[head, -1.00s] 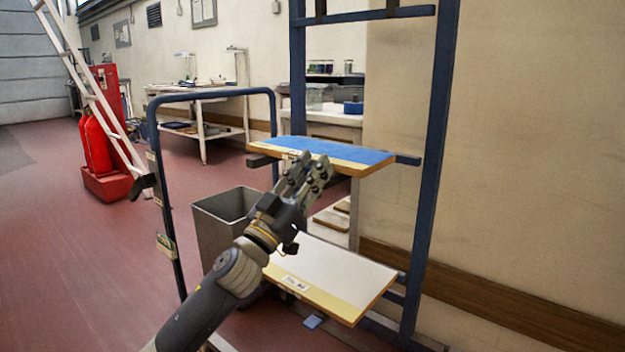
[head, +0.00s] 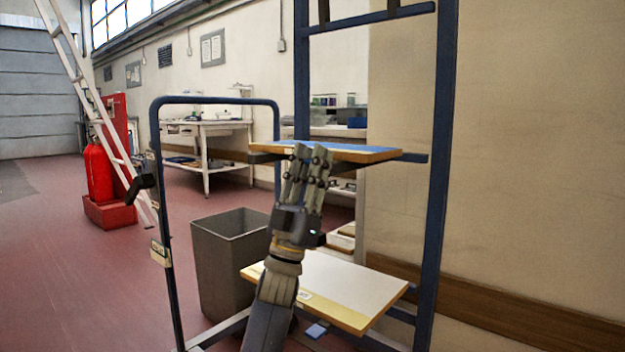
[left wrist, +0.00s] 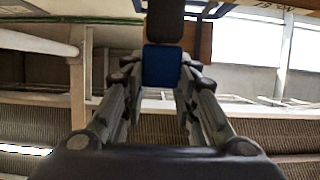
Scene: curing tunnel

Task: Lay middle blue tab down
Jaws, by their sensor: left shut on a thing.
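My left gripper (head: 314,168) reaches up to the front edge of the upper board (head: 365,154), which has a blue top and a wooden edge. In the left wrist view, a small blue tab (left wrist: 162,66) with a dark part above it sits between the fingertips. The fingers are shut on the tab. In the head view the tab is hidden behind the fingers. My right gripper is not in view.
The boards rest on a blue rack frame (head: 442,150). A lower pale board (head: 350,283) lies below, with a small blue piece (head: 316,330) under it. A grey bin (head: 215,260) stands to the left. A ladder and red extinguisher (head: 99,175) are farther left.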

